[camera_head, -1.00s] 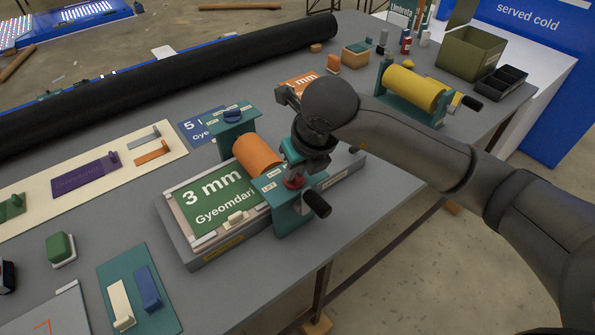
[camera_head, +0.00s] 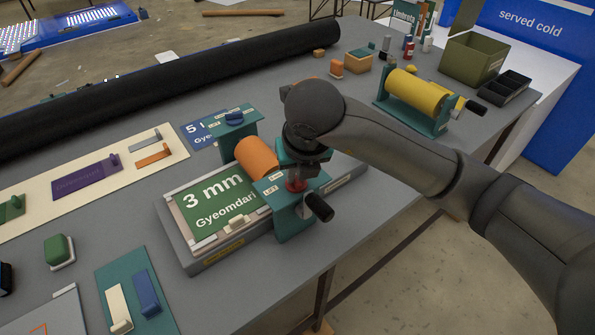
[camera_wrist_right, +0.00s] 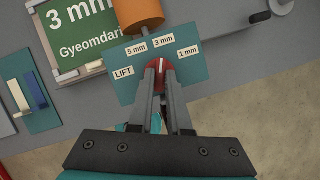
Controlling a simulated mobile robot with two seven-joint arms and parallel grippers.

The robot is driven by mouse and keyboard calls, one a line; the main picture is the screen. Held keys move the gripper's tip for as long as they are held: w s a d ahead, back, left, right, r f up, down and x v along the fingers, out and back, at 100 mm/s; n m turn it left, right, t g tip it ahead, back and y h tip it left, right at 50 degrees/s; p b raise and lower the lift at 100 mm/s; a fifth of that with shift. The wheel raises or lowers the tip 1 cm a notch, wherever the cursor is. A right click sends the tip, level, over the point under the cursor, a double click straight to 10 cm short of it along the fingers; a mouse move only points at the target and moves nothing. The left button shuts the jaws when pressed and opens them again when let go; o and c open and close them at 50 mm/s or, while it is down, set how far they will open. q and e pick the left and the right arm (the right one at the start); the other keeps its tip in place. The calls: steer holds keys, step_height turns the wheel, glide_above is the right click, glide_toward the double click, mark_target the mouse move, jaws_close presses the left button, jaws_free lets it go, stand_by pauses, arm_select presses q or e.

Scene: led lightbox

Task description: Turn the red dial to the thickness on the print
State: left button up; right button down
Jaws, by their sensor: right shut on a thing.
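The green print (camera_head: 218,205) reads "3 mm Gyeomdari" and lies flat on the grey bed of the roller press. The red dial (camera_head: 295,185) sits on the teal end plate of the press; it also shows in the right wrist view (camera_wrist_right: 153,69). The plate (camera_wrist_right: 188,67) carries the labels LIFT, 5 mm, 3 mm and 1 mm. My right gripper (camera_wrist_right: 163,74) is shut on the dial from above, a finger on each side. The dial's white mark points up toward the 3 mm label. My left gripper is out of view.
An orange roller (camera_head: 257,157) and a black crank knob (camera_head: 320,208) are close to the dial. A blue 5 mm print (camera_head: 203,130) lies behind the press. A yellow roller press (camera_head: 415,92) stands farther right. A long black roll (camera_head: 170,80) spans the back.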

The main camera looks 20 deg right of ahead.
steer(key=c, duration=0.9)
jaws_free()
steer(key=shift+o, duration=0.2)
steer(key=shift+r, duration=0.1)
steer(key=p+v, duration=0.2)
steer(key=v, duration=1.3)
